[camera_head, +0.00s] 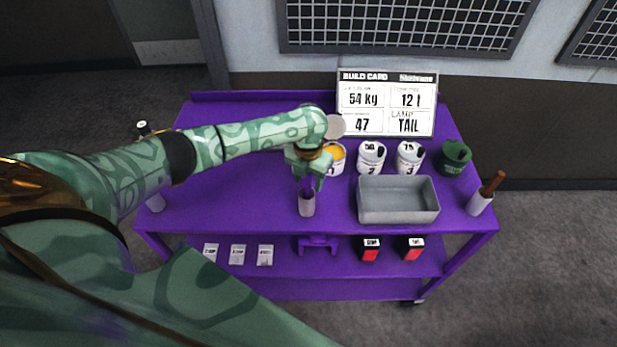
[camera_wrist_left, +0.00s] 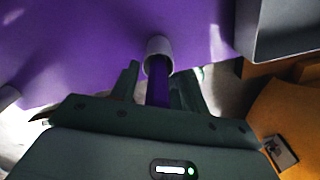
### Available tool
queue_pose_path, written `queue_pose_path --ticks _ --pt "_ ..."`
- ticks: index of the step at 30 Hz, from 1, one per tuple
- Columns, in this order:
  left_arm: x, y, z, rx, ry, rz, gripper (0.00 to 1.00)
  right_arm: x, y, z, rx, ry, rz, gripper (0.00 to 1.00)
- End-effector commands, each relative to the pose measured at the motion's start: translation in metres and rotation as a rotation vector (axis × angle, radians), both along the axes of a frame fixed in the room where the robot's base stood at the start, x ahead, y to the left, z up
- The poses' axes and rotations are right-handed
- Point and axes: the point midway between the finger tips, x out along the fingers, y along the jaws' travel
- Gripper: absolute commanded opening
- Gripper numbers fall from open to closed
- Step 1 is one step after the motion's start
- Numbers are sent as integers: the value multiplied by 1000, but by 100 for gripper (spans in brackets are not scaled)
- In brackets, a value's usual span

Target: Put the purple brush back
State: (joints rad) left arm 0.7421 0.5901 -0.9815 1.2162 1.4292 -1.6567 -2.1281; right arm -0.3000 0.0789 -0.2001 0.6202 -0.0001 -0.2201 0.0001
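The purple brush (camera_head: 307,186) stands upright with its lower end inside a pale cup-shaped holder (camera_head: 306,205) near the cart's front edge. In the left wrist view the purple handle (camera_wrist_left: 158,92) runs into the holder's round rim (camera_wrist_left: 158,50). My left gripper (camera_head: 310,178) is right above the holder, with its fingers on both sides of the handle. In the left wrist view the fingers (camera_wrist_left: 158,85) look spread, with a gap showing on the left of the handle. How deep the brush sits is hidden. My right gripper is not in view.
A grey tray (camera_head: 398,217) is right of the holder on the purple cart (camera_head: 240,205). Several paint tins (camera_head: 371,157) and a green pot (camera_head: 454,158) stand behind, before a build card (camera_head: 387,102). A brown-handled brush (camera_head: 492,184) stands in another holder (camera_head: 478,205) at right.

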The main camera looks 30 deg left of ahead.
Motion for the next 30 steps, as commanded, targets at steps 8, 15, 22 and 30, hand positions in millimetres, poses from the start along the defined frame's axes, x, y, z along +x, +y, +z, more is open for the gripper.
queue_pose_path --ticks 8,15,22,30 --pt "1 1 24 0 -3 -1 46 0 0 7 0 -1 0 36" --pt "1 1 90 1 -5 -1 46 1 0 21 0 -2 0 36" --pt "1 1 142 2 -3 -1 46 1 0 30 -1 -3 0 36" --pt "1 0 163 0 0 0 46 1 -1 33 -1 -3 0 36"
